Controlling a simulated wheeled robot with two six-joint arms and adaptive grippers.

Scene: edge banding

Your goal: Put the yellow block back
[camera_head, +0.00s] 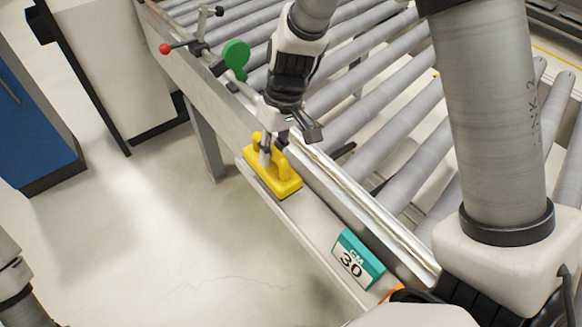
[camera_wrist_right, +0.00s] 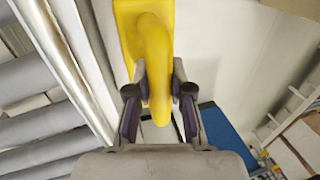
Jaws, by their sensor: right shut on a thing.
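The yellow block (camera_head: 284,184) has a raised handle and sits at the narrow ledge along the near side of the roller conveyor in the head view. My right gripper (camera_head: 270,155) comes down from above and is shut on the block's handle. In the right wrist view, the yellow block (camera_wrist_right: 128,25) shows at the top, and its curved handle (camera_wrist_right: 158,70) passes between the two fingers of my right gripper (camera_wrist_right: 158,95). Whether the block rests on the ledge or is slightly raised, I cannot tell. My left gripper is not in view.
A teal block marked "CM 30" (camera_head: 358,258) sits on the same ledge (camera_head: 312,218), lower right. Conveyor rollers (camera_head: 365,105) lie behind a metal rail (camera_head: 360,205). A green disc (camera_head: 236,55) and a red knob (camera_head: 165,48) stand at the far end. A blue cabinet (camera_head: 40,125) is at left.

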